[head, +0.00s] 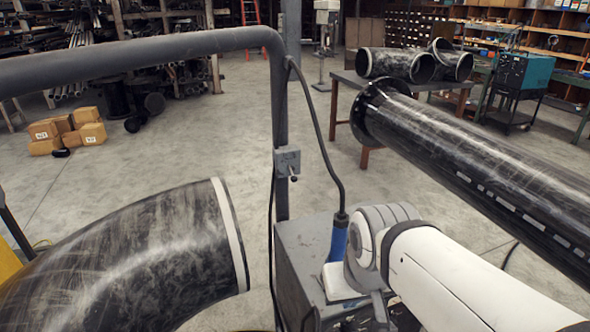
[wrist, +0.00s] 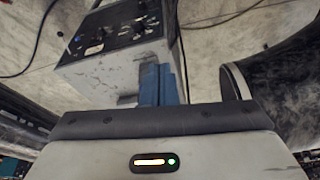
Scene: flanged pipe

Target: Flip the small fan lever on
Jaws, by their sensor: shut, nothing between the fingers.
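A small grey switch box (head: 287,161) is fixed to the upright grey post in the head view. A short dark lever (head: 293,177) sticks out at its lower right. It is too small to tell which way it is set, and no label is readable. My gripper (head: 339,232) is below and to the right of it, clearly apart from it, beside the grey machine. Its blue fingers look shut and empty. They also show in the wrist view (wrist: 161,72), in front of a grey control box. The lever does not show there.
The grey machine (head: 296,243) stands below the post, close to my gripper; its knobs show in the wrist view (wrist: 97,43). A black cable (head: 325,140) hangs beside the post. A large pipe elbow (head: 150,255) is at left, a flanged pipe (head: 480,155) at right.

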